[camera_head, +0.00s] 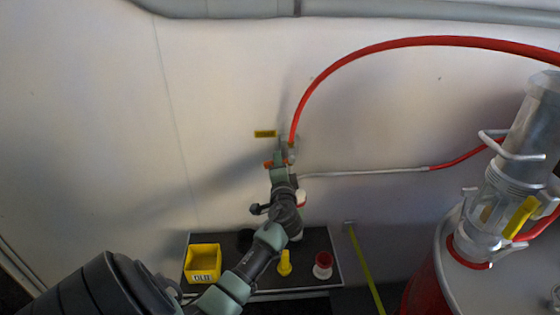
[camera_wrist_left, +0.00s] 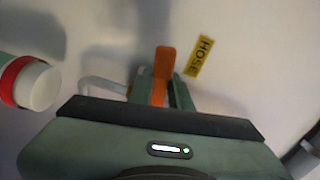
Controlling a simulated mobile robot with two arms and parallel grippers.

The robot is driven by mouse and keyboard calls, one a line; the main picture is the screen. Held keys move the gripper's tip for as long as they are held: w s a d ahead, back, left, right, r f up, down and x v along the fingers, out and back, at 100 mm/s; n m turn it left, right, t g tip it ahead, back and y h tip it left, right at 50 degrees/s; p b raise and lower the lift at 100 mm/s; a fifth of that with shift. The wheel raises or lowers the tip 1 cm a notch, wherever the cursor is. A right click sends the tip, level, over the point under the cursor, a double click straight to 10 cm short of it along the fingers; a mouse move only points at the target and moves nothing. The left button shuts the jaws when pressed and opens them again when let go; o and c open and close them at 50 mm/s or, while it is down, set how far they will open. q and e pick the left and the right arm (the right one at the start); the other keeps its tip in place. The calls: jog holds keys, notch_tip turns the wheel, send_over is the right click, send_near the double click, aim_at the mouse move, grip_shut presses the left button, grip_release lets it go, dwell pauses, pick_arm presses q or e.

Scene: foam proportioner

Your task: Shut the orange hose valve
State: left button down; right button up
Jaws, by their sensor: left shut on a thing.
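The orange hose valve handle (camera_wrist_left: 163,70) sits between the green fingers of my left gripper (camera_wrist_left: 160,88) in the left wrist view, and the fingers are shut on it. In the head view, my left gripper (camera_head: 280,165) is at the wall, with small orange bits of the handle (camera_head: 268,164) showing beside the fingers. A yellow label (camera_wrist_left: 199,57) reading HOSE is on the wall next to the handle. The valve body is mostly hidden by the gripper. The red hose (camera_head: 400,43) arcs from just above the valve to the right. My right gripper is not in view.
A dark shelf (camera_head: 325,242) below holds a yellow bin (camera_head: 203,262), a yellow funnel-like piece (camera_head: 285,263) and a red-and-white piece (camera_head: 323,266). A pale pipe (camera_head: 370,172) runs right along the wall. A red tank with a metal-and-clear fitting (camera_head: 495,205) stands at right.

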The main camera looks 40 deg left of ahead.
pick_arm(q)
jog(key=shift+r+m+p, duration=0.55)
jog(key=shift+m+p, duration=0.05)
jog(key=shift+m, duration=0.5)
jog(key=c, duration=1.4)
grip_release()
jog(key=shift+s+d+f, duration=0.1)
jog(key=shift+d, duration=0.05)
jog(key=b+v, duration=0.1)
jog(key=v, duration=0.6)
jog(key=shift+s+d, duration=0.15)
